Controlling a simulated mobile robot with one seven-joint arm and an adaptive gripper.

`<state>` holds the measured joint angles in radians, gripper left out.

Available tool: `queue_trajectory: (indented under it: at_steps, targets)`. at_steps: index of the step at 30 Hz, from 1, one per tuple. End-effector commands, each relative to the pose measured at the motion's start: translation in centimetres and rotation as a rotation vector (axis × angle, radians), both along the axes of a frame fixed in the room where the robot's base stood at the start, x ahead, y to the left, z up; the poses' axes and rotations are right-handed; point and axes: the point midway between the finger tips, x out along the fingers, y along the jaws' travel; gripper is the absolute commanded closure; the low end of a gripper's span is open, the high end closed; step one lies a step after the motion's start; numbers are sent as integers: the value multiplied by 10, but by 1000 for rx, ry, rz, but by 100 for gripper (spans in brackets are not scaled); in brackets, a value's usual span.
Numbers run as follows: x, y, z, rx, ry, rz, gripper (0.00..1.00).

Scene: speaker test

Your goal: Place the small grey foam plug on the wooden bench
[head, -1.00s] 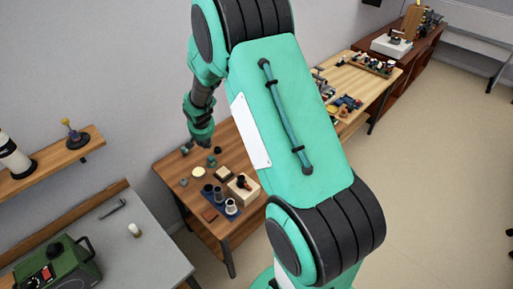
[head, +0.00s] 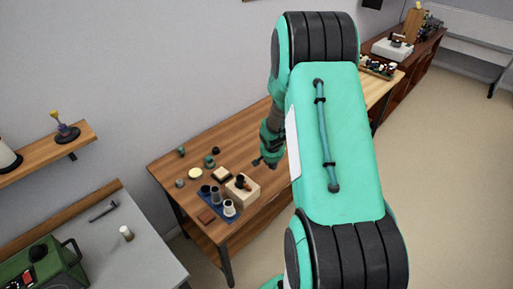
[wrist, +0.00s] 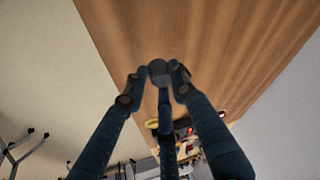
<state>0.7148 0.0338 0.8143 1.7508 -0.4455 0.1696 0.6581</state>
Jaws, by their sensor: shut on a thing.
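My gripper (wrist: 160,78) is shut on the small grey foam plug (wrist: 159,68), which shows as a dark grey round piece between the fingertips in the wrist view. In the head view my gripper (head: 262,162) hangs over the wooden bench (head: 235,138), right of the items on it. The plug cannot be made out clearly there. The bench's bare brown top (wrist: 205,40) lies beyond the plug in the wrist view. I cannot tell how large the gap between plug and bench is.
A light wooden block (head: 243,193), a blue tray (head: 213,212) with cups, a yellow disc (head: 195,174) and several small pieces stand on the bench's left part. The bench top behind them is clear. A grey table with a green machine (head: 45,268) is at lower left.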

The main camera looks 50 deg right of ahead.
Motion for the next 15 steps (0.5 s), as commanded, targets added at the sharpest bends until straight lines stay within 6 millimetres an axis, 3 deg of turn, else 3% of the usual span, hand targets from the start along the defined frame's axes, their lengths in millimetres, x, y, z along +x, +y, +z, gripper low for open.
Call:
queue_trajectory:
  at_steps: [4,15]
  targets:
    - [-10,-7,-6,1,-3,-19,84]
    - [-11,-7,-6,1,-2,-22,84]
